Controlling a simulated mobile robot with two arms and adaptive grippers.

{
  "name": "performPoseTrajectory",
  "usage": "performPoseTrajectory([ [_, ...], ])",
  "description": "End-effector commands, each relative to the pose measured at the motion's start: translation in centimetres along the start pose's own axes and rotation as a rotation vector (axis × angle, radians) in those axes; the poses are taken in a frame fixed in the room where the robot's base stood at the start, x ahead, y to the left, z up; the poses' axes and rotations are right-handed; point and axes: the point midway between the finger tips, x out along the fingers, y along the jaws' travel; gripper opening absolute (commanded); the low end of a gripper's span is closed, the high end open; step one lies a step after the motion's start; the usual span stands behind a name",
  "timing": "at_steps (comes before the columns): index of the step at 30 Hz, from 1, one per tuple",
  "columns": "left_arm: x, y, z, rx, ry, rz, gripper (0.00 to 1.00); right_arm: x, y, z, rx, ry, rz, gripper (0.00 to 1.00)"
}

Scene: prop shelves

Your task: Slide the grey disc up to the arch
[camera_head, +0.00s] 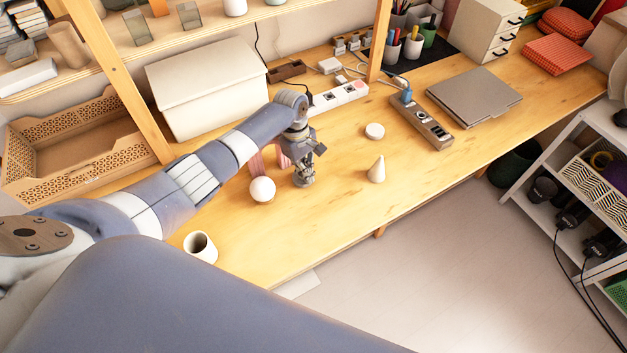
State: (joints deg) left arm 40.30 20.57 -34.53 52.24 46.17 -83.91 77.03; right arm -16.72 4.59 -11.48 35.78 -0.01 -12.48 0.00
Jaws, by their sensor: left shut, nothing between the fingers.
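The pale grey disc (375,131) lies flat on the wooden table, to the right of my left gripper and apart from it. A pinkish thing that looks like the arch (257,164) stands behind my left arm. The arm hides much of it, so its full shape cannot be told. My left gripper (304,180) points down near the table between the arch and the disc, closer to the arch. It is shut and empty. My right gripper is not in view.
A pale ball (262,190) sits in front of the arch, and a cone (377,171) stands in front of the disc. A white cup (200,247) is near the front edge. A power strip (338,97) and a socket block (421,122) lie behind and right.

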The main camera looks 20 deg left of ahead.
Motion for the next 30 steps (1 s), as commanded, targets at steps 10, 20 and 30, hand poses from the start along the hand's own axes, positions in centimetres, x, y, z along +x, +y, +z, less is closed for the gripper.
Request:
performPoseTrajectory([
  [10,0.3,-0.8,-0.4,-0.009,0.007,-0.02,0.0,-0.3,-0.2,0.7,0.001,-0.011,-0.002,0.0],
  [20,-1.7,-0.5,0.0,-0.006,0.004,-0.013,0.0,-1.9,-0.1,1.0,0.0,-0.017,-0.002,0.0],
  [30,-8.3,-0.4,-0.1,-0.008,0.008,-0.013,0.0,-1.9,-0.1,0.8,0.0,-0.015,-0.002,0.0],
])
